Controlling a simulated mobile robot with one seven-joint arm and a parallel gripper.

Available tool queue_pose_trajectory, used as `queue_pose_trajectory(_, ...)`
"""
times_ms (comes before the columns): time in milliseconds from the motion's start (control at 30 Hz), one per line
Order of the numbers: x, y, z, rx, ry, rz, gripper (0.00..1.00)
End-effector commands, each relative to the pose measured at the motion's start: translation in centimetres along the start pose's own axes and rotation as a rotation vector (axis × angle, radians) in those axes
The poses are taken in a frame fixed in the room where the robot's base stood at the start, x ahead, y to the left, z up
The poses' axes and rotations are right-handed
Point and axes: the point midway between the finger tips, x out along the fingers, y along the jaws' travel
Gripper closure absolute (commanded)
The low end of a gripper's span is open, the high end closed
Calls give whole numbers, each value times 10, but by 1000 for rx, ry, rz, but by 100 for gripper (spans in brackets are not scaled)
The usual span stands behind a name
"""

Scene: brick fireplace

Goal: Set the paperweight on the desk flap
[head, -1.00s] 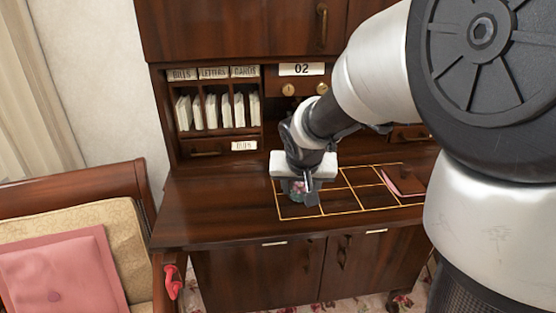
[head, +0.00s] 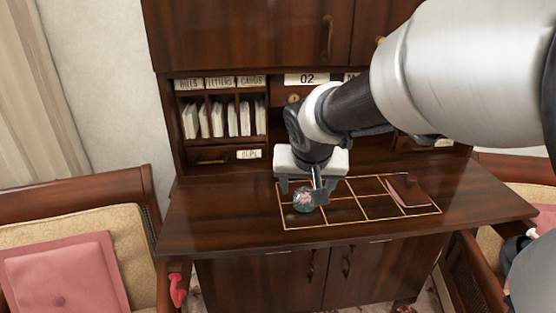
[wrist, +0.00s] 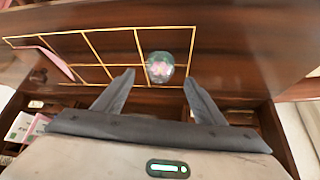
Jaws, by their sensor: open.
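The paperweight (head: 304,200) is a round glass ball with pink and green inside. It rests on the dark wooden desk flap (head: 205,215), in a left cell of the gold grid lines. It also shows in the wrist view (wrist: 160,68), beyond and between my fingertips. My gripper (head: 303,193) is open and empty just above and behind the paperweight, fingers apart from it. In the wrist view my gripper (wrist: 159,82) has its two fingers spread wide.
Pigeonholes with envelopes (head: 225,118) stand at the back left. A chair with a pink cushion (head: 65,275) is at the left. The flap's left part is bare.

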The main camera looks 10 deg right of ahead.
Motion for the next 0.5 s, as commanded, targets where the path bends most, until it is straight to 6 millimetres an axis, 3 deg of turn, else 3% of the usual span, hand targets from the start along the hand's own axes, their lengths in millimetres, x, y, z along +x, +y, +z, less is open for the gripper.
queue_pose_trajectory(100, -26, 0, -2, 1, 4, -2, 36)
queue_pose_trajectory(367, -55, 2, 2, -1, 0, -1, 36)
queue_pose_trajectory(500, -84, 21, 31, -27, -17, -10, 36)
